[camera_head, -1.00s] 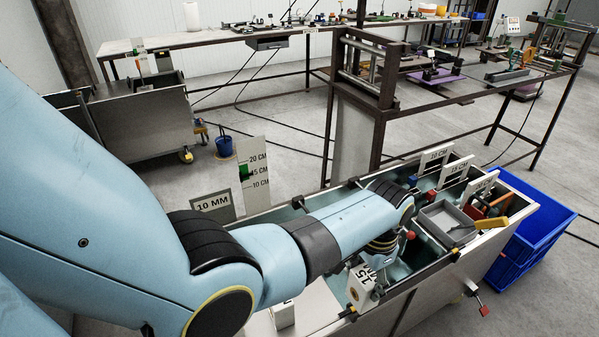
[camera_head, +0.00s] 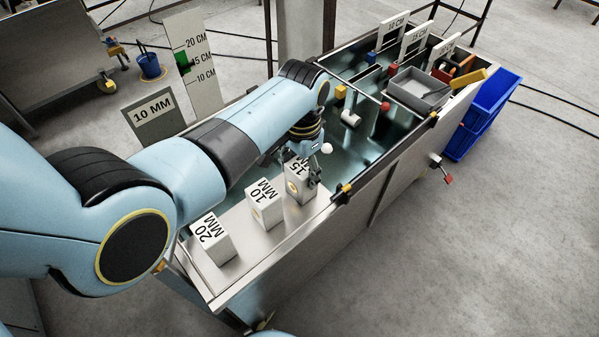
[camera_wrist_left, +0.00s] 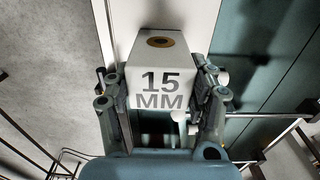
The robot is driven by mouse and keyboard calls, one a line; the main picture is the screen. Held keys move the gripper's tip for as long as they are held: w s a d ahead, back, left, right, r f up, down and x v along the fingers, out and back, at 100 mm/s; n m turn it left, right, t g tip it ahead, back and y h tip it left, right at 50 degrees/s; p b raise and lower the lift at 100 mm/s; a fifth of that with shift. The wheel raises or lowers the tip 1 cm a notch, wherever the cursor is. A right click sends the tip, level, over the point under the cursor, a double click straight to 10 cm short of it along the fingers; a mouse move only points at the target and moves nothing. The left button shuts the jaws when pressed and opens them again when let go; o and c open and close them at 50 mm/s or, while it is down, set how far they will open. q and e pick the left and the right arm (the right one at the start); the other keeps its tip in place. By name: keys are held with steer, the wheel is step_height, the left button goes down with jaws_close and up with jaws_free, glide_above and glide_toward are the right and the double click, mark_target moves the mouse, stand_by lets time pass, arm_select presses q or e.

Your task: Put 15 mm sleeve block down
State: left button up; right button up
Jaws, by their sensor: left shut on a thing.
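The 15 mm sleeve block (camera_head: 298,182) is a pale block with black lettering and a brass-coloured ring. My left gripper (camera_head: 306,166) is shut on it, above or on the metal shelf (camera_head: 262,240) at the near end of the trough. I cannot tell if its base touches the shelf. In the left wrist view the block (camera_wrist_left: 160,80) sits between the two fingers of my left gripper (camera_wrist_left: 163,100), lettering facing the camera. The 10 mm block (camera_head: 266,205) and the 20 mm block (camera_head: 212,240) stand on the shelf to its left. My right gripper is not in view.
A blue crate (camera_head: 490,105) stands beyond. A "10 MM" sign (camera_head: 153,116) stands behind my arm.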

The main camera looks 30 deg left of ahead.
arm_select(q)
steer(key=shift+r, duration=0.15)
steer(key=shift+f, duration=0.2)
steer(key=o, duration=1.4)
steer(key=shift+o, duration=0.2)
steer(key=shift+r, duration=0.2)
step_height(320, 180, up, 12)
steer(key=p, duration=0.1)
steer(key=shift+p, duration=0.4)
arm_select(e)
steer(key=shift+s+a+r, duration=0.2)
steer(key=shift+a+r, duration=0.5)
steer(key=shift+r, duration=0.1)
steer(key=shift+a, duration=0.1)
